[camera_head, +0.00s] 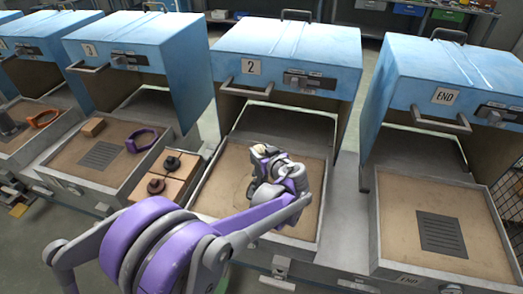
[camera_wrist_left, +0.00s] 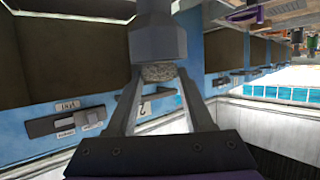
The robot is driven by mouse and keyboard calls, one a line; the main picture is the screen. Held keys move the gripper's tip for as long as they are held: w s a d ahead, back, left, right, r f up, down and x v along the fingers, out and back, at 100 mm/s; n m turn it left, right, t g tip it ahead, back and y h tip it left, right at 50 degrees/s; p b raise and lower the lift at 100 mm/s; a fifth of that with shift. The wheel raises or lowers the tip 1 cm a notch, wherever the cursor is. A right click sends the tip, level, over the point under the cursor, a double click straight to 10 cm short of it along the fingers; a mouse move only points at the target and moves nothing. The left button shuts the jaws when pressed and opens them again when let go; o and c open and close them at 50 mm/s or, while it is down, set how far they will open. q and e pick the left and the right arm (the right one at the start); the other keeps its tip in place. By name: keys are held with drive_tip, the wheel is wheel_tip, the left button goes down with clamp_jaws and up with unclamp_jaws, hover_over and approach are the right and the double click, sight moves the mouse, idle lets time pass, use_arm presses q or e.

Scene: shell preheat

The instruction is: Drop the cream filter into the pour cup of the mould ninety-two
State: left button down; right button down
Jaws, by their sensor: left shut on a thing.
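My left gripper (camera_head: 262,155) is over the tray of station 2 (camera_head: 222,185). In the left wrist view its two fingers (camera_wrist_left: 158,84) are shut on a small round, speckled piece, the filter (camera_wrist_left: 158,72), which looks greyish there. A small cream spot shows by the gripper in the head view. Just beyond the fingertips in the wrist view is a dark grey, flared cylinder (camera_wrist_left: 155,38), which looks like the mould's pour cup. The filter appears at its end; I cannot tell whether they touch. In the head view my gripper and arm hide the mould. My right gripper is not in view.
Blue hooded stations stand in a row, with the END station (camera_head: 443,80) on the right and station 3 (camera_head: 120,55) on the left. Wooden blocks with dark rings (camera_head: 170,165) lie left of station 2's tray. A purple band (camera_head: 141,139) lies in station 3's tray.

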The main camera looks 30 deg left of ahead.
use_arm(q)
drive_tip(key=shift+c, duration=1)
unclamp_jaws()
drive_tip(key=v, duration=1)
drive_tip(key=shift+s+d+r, duration=0.2)
drive_tip(key=shift+s+d, duration=0.05)
drive_tip(key=shift+d, duration=0.05)
drive_tip(key=s+d+f+m+g+h, duration=0.1)
drive_tip(key=s+d+f+m+h, duration=0.1)
drive_tip(key=s, duration=0.5)
drive_tip(key=s+d+f+m+g+h, duration=0.1)
drive_tip(key=s+f+m+h, duration=0.3)
drive_tip(key=s, duration=0.3)
drive_tip(key=s+d+f+m+g+h, duration=0.1)
drive_tip(key=s+d+f+m+h, duration=0.1)
drive_tip(key=s, duration=0.5)
drive_tip(key=f+m+h, duration=0.1)
drive_tip(key=m+h, duration=0.1)
drive_tip(key=shift+s+d+h+p, duration=0.3)
drive_tip(key=shift+s, duration=0.05)
drive_tip(key=shift+d, duration=0.15)
drive_tip(key=shift+c, duration=0.2)
